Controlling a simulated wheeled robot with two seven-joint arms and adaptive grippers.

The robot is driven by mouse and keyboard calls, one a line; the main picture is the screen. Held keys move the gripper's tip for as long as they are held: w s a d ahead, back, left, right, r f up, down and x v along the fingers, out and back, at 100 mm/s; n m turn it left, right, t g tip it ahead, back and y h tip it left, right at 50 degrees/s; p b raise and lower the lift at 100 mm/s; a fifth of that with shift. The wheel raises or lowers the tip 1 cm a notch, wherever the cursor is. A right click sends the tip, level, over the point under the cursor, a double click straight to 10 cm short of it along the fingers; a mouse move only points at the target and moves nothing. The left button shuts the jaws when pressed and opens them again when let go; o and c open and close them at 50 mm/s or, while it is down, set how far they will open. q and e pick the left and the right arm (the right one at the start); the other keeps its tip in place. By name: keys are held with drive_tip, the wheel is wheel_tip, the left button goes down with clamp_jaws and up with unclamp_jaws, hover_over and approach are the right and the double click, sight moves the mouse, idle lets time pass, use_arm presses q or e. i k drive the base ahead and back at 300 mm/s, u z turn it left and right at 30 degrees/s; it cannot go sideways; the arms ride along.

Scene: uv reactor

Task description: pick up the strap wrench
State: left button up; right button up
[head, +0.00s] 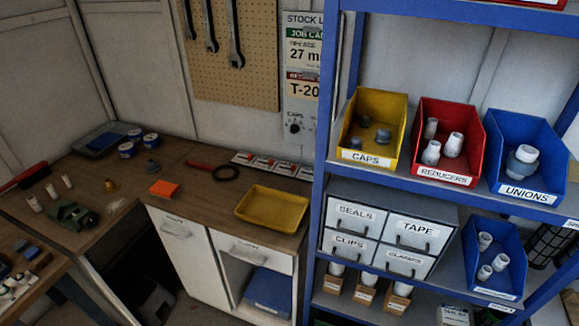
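The strap wrench (226,173) lies on the wooden worktop, toward the back near the wall. It has a red handle pointing left and a dark round strap loop at its right end. Nothing covers it. Neither of my grippers shows in the head view.
A yellow tray (271,208) and an orange block (164,188) lie in front of the wrench. A row of labelled cards (272,164) lies just right of it. A blue shelf rack (323,150) with bins stands to the right. A green vise (72,215) is at the left.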

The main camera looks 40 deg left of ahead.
sight(191, 163)
drive_tip(key=z, duration=0.25)
drive_tip(key=k, duration=1.25)
drive_tip(key=u, duration=1.85)
drive_tip(key=i, duration=0.3)
drive_tip(key=z, duration=0.05)
